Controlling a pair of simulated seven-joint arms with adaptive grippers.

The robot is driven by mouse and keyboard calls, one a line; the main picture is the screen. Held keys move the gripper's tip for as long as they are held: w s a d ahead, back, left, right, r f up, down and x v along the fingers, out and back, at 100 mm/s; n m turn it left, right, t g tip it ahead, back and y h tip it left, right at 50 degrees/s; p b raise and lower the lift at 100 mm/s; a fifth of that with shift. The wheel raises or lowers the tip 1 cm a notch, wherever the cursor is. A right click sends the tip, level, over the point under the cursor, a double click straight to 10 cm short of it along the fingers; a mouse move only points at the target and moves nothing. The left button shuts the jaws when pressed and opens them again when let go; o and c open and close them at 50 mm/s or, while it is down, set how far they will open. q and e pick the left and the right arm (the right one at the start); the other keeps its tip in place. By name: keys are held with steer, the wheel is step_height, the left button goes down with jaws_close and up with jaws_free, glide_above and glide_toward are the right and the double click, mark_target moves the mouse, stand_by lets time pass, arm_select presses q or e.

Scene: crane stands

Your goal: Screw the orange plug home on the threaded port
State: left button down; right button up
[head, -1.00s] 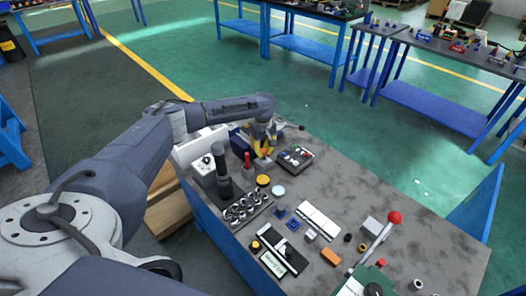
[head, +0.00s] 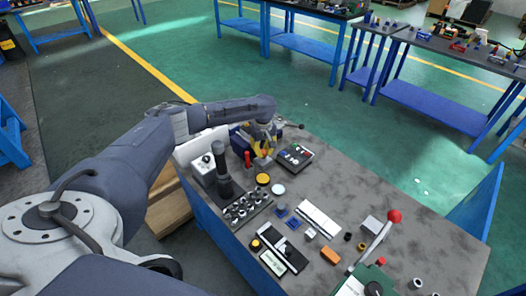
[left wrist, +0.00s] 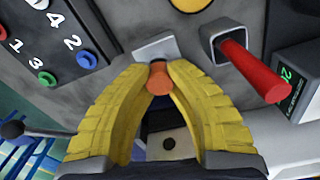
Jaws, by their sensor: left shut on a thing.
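My left gripper (head: 263,146) is at the far left end of the grey workbench, pointing down. In the left wrist view its two yellow fingers (left wrist: 159,84) close from both sides on the small orange plug (left wrist: 159,83). The plug's far end meets a small grey piece at a light grey plate (left wrist: 155,46). The port's thread is hidden, and I cannot tell how far the plug is seated. My right gripper is not in view.
A red handle (left wrist: 256,72) in a square socket stands close to the right of the fingers. A numbered button panel (left wrist: 55,40) lies at the left. A black post (head: 221,165), a socket tray (head: 244,207) and a red-knobbed lever (head: 394,216) stand further along the bench.

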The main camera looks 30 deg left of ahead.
arm_select(q)
steer(key=shift+f, duration=0.3)
steer(key=shift+m, duration=0.3)
steer(key=shift+m, duration=0.4)
steer(key=m, duration=0.3)
steer(key=shift+r+m, duration=0.15)
steer(key=shift+m, duration=0.25)
steer(key=shift+a+r, duration=0.1)
